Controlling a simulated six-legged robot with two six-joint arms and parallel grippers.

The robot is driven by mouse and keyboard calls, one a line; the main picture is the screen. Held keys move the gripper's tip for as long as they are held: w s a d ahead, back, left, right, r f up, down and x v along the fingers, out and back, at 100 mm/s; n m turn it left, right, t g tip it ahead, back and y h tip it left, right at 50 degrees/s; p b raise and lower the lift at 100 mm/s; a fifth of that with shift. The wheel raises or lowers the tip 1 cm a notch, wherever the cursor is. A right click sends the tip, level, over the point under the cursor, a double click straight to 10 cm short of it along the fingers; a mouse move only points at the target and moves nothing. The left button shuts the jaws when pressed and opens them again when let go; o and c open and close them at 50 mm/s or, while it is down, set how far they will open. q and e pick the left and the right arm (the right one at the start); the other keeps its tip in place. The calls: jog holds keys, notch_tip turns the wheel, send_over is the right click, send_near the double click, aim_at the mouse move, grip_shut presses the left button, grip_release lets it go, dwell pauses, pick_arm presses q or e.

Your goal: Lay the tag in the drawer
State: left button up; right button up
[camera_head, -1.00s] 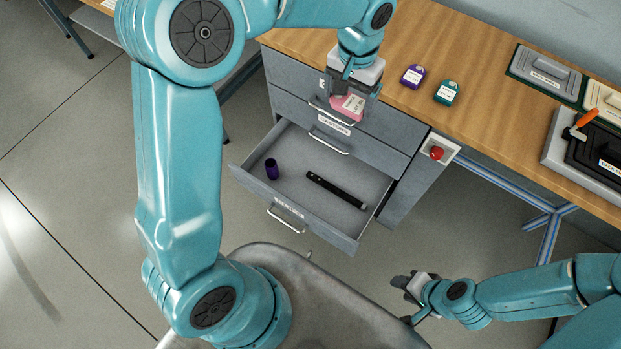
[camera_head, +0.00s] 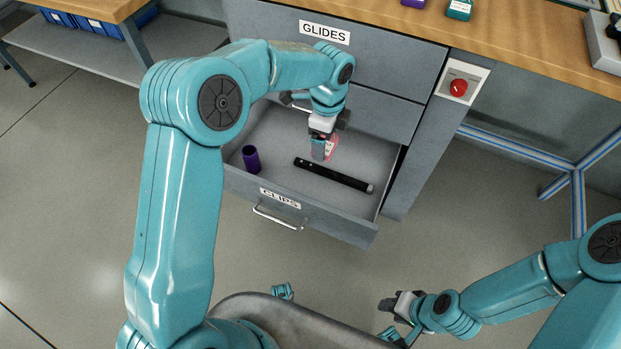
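The pink tag (camera_head: 332,147) is between the fingers of my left gripper (camera_head: 323,148), partly hidden by them. The gripper points down over the open grey drawer (camera_head: 281,199), whose front label reads CLIPS. The tag is within the drawer's outline, toward its back; I cannot tell whether it touches the drawer floor. A black rod-like tool (camera_head: 333,175) and a purple cup-like cylinder (camera_head: 251,159) are in the drawer. My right gripper (camera_head: 392,318) is low at the right, away from the drawer, with its fingers apart and nothing between them.
The closed drawer labelled GLIDES (camera_head: 370,45) is above the open one. A red button (camera_head: 458,88) is on the cabinet's right side.

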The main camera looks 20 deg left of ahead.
pick_arm(q)
notch_tip(320, 180, down, 9)
jog(key=m+b, duration=0.5)
jog(key=b, duration=0.5)
send_over(324, 196)
jog(key=s, duration=0.2)
jog(key=f, duration=1.5)
jog(key=shift+w+d+f, duration=0.2)
jog(key=shift+d+f, duration=0.1)
jog(key=shift+d, duration=0.1)
jog(key=shift+f+b, duration=0.7)
jog(key=shift+f, duration=1.5)
pick_arm(e)
notch_tip(324, 196, down, 14)
jog(key=w+d, duration=0.1)
jog(key=shift+r, duration=0.2)
pick_arm(q)
jog(key=shift+f, duration=0.1)
jog(key=shift+f, duration=0.15)
jog(key=o, duration=0.8)
jog(key=shift+o, duration=0.2)
notch_tip(324, 196, up, 12)
jog(key=p, duration=0.4)
jog(key=shift+r, duration=0.25)
pick_arm(e)
jog(key=r, duration=0.3)
jog(key=shift+s+a+r, duration=0.3)
jog(key=shift+s+a, duration=0.05)
jog(key=shift+s, duration=0.05)
